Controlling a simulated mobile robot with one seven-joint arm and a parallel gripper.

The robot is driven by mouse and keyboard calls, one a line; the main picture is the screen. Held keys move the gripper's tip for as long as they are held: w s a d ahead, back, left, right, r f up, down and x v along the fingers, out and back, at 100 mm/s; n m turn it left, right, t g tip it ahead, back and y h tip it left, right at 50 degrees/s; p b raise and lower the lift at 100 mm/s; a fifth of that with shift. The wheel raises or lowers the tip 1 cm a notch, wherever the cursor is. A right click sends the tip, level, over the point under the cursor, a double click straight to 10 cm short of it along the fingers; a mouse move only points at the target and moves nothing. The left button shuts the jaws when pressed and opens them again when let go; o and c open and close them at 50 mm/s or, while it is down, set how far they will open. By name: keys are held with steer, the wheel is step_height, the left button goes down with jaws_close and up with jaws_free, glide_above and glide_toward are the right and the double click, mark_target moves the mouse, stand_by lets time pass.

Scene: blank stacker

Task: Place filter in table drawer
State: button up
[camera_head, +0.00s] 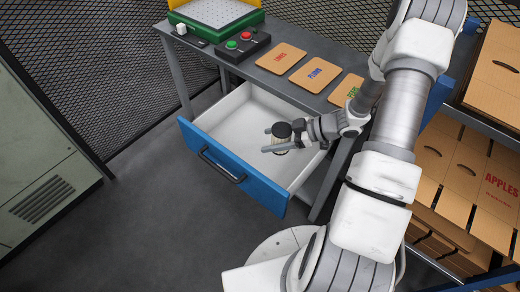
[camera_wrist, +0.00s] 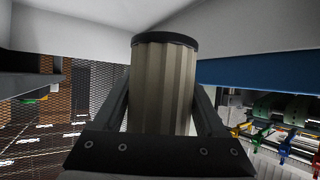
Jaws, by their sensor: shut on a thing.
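The filter (camera_wrist: 162,85) is a pleated beige-grey cylinder with a dark cap, upright in the wrist view between my two fingers. In the head view its dark cap (camera_head: 281,130) shows over the drawer. My gripper (camera_head: 275,141) is shut on the filter. The table drawer (camera_head: 229,137) is pulled open, with a white inside and a blue front (camera_head: 232,168) with a dark handle. The filter is over the right part of the drawer's inside; I cannot tell whether it touches the bottom.
The table top (camera_head: 260,72) carries a red-and-green button box (camera_head: 243,45), a green-rimmed tray (camera_head: 217,25) and several labelled tan cards (camera_head: 281,58). A shelf with cardboard boxes (camera_head: 493,185) stands at the right. The drawer's left half is empty. A grey cabinet (camera_head: 40,170) is at the left.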

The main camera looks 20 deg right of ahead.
steer(key=b, duration=0.3)
glide_above(240, 156)
step_height(240, 156, down, 7)
steer(key=shift+d, duration=0.1)
steer(key=shift+f+b, duration=0.3)
steer(key=shift+f, duration=1.7)
steer(key=shift+f, duration=0.1)
steer(key=shift+f, duration=0.15)
steer(key=o, duration=1.3)
steer(key=shift+r, duration=0.2)
steer(key=shift+d+r, duration=0.1)
steer(key=shift+r, duration=0.15)
steer(key=p+v, duration=0.1)
steer(key=v, duration=0.6)
steer(key=shift+s+d+f, duration=0.1)
